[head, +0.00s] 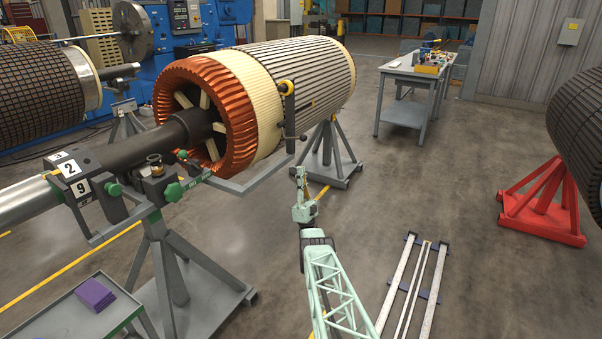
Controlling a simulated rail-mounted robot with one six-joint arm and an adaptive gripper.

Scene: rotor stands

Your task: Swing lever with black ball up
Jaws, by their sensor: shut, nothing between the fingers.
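A small lever (292,138) sticks out roughly level near the bracket's lower end. A dark ball (303,137) appears at its right end; it is small in this view. My gripper (299,172) is at the end of my pale green arm, below the ball and apart from it in the picture. Its fingers are small and look closed, with nothing held.
A grey frame rail (255,180) runs just left of my gripper. Green knobs (174,191) and number plates sit on the shaft support at left. A purple block (95,293) lies on a grey cart (70,318). Rails (412,285) lie on the floor at right; open floor surrounds them.

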